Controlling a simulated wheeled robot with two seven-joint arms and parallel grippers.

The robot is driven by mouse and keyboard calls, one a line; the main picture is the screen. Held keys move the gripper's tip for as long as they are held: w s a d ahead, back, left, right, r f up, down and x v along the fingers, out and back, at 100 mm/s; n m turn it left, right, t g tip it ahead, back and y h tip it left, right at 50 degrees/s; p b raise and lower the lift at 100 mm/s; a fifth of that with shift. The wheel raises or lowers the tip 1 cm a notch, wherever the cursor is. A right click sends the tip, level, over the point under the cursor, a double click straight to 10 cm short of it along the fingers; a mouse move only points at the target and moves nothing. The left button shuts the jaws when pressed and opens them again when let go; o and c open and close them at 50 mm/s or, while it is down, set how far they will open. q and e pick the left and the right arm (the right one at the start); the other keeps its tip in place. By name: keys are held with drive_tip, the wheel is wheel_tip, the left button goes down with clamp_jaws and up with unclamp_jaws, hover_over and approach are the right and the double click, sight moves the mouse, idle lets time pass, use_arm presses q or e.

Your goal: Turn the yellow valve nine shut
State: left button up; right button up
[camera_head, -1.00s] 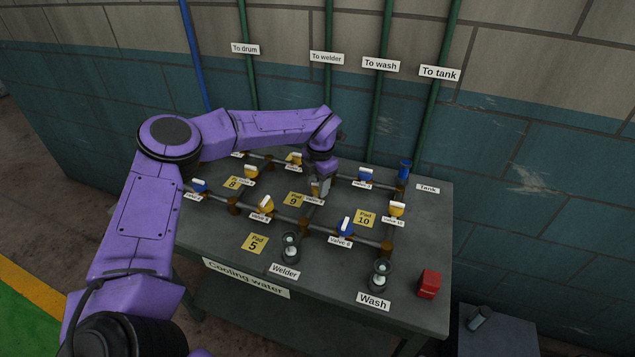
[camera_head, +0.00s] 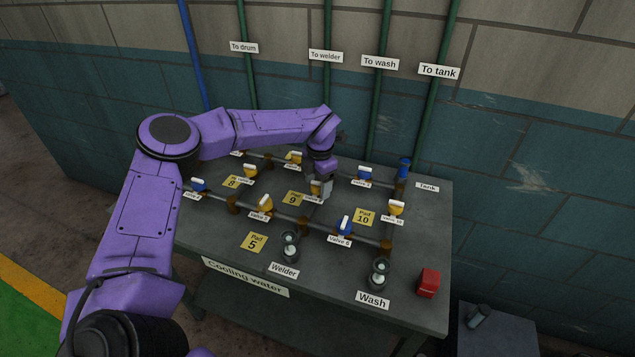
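The yellow valve nine (camera_head: 315,188) sits on the cross pipe in the middle of the table, just right of the yellow Pad 9 (camera_head: 294,198). Its handle is partly hidden by my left gripper (camera_head: 321,196), which points down over it from above. The fingers are at the valve, but I cannot tell whether they are closed on its handle. My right gripper does not show.
A red box (camera_head: 428,283) is at the table's front right. Green pipes (camera_head: 378,110) rise behind.

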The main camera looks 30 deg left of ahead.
sight(319, 187)
use_arm(q)
drive_tip(key=shift+r, duration=0.1)
wheel_tip(319, 187, up, 10)
drive_tip(key=b, duration=0.2)
drive_tip(key=shift+s+d+r, duration=0.15)
drive_tip(key=shift+d, duration=0.25)
drive_tip(key=shift+a, duration=0.1)
